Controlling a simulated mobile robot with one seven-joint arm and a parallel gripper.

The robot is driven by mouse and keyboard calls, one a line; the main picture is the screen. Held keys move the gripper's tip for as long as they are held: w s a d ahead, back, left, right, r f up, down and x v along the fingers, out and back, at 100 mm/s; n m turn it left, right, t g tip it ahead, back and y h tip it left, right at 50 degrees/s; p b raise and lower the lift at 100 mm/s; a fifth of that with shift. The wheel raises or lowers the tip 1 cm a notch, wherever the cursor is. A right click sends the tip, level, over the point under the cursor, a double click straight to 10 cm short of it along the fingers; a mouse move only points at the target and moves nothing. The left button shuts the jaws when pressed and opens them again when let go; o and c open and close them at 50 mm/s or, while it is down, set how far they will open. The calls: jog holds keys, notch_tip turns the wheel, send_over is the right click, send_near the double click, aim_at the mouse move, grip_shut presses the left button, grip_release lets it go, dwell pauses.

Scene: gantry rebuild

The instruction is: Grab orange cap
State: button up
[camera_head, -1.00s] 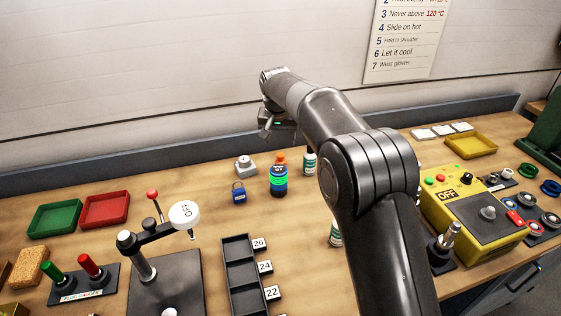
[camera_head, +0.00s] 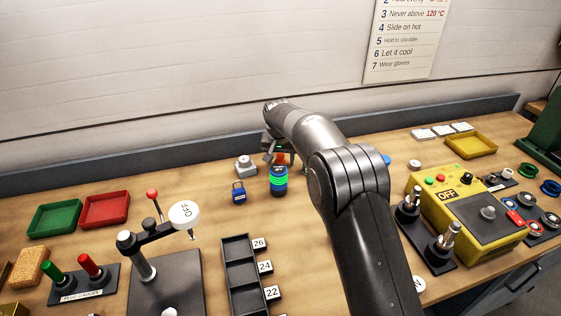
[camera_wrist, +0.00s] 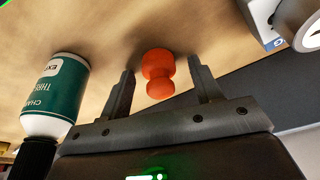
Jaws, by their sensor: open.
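In the wrist view the orange cap (camera_wrist: 158,73) shows between the two fingers of my gripper (camera_wrist: 161,72). The fingers are apart, with a visible gap on both sides of the cap. I cannot tell in the wrist view how deep the cap is between them.
A teal and white bottle (camera_wrist: 58,92) stands close beside the left finger in the wrist view. A blue padlock (camera_head: 238,193) and a grey block (camera_head: 245,166) are left of the dark blue bottle. A slotted black tray (camera_head: 241,275) lies nearer, with clear bench between.

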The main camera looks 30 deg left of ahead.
jog(key=shift+c, duration=0.5)
jog(key=c, duration=1)
jog(key=shift+o, duration=0.2)
jog(key=shift+r, duration=0.1)
